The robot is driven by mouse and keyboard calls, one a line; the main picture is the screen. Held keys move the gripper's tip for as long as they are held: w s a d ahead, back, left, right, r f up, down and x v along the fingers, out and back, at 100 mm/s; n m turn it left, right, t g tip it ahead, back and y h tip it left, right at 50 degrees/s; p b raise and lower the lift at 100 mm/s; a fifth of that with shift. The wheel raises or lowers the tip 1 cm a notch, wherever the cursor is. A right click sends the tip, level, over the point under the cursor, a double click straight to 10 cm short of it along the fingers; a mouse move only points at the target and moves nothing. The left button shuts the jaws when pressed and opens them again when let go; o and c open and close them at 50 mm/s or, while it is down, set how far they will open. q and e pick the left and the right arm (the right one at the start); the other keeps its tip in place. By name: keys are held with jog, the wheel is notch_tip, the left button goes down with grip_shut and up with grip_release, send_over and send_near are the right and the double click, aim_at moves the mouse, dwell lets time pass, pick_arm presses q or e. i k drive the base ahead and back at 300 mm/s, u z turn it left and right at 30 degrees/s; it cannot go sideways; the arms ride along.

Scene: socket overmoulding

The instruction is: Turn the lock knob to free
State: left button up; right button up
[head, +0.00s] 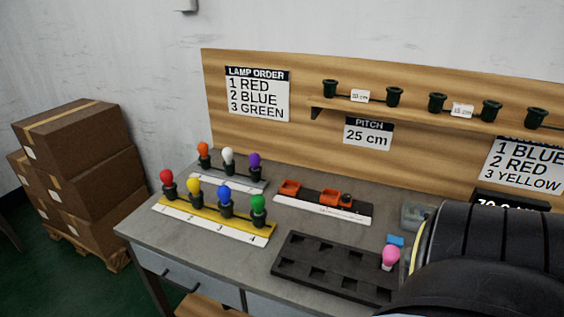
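A dark fixture (345,216) with a white ruled strip along its front lies in the middle of the grey bench. It carries two orange blocks, a left one (290,187) and a right one (329,197). A small round black knob (346,200) sits at the right end of the right block, and looks like the lock knob. Its turn position is too small to read. A large black arm link of mine fills the lower right. Neither gripper shows, and nothing of mine visibly touches the fixture.
A yellow strip (190,216) holds red, yellow, blue and green lamps. Behind it is a rack (232,181) with orange, white and purple lamps. A black compartment tray (318,270) lies in front, with a pink lamp (391,257) at its right. Sockets line the shelf (420,117).

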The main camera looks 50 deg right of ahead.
aim_at(347, 197)
jog(key=u, duration=0.3)
jog(key=k, duration=0.95)
jog(key=z, duration=1.25)
